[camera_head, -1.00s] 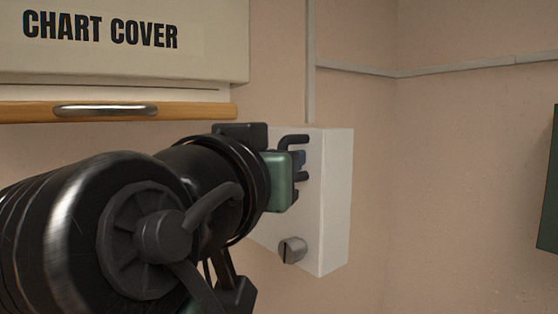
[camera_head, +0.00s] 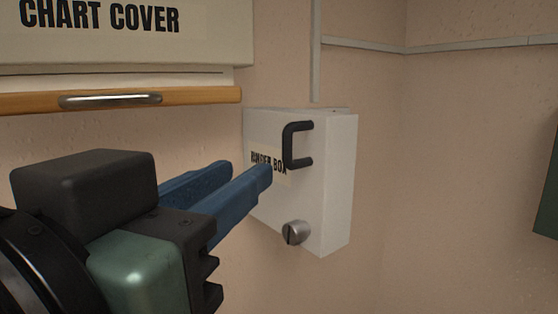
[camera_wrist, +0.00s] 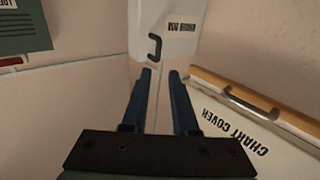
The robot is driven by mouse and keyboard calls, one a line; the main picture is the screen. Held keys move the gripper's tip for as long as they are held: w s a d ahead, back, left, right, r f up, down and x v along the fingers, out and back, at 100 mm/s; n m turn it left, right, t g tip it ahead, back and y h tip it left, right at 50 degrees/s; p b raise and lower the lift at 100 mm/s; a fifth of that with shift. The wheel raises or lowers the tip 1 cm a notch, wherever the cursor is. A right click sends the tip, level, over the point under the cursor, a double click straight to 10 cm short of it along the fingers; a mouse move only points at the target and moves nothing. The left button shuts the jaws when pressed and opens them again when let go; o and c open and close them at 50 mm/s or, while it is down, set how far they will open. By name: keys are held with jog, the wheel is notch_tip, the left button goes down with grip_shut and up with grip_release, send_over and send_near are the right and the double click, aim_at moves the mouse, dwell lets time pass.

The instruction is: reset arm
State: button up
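My gripper (camera_head: 247,169) is at the lower left of the head view, with two blue fingers pointing toward the white ringer box (camera_head: 336,190). In the wrist view the fingers (camera_wrist: 160,72) are apart with nothing between them. The ringer box hangs on the wall and also shows at the top of the wrist view (camera_wrist: 178,30). Its black handle (camera_head: 291,146) is clear of the fingers, which overlap part of the box's label in the head view. The handle also shows in the wrist view (camera_wrist: 154,46), just beyond the fingertips.
A silver knob (camera_head: 296,233) sits low on the box front. The chart cover (camera_head: 120,40) with its wooden rail (camera_head: 200,97) and metal handle (camera_head: 110,100) is above left. A green panel (camera_head: 549,190) is at the right edge.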

jog(key=d+f+n+t+y+b, duration=0.3)
jog(key=d+f+t+y+b, duration=0.1)
jog(key=t+b, duration=0.6)
jog(key=f+y+b, duration=0.1)
jog(key=b, duration=0.2)
jog(key=shift+f+b, duration=0.35)
jog(key=shift+b, duration=0.05)
jog(key=shift+s, duration=0.1)
dwell(0.8)
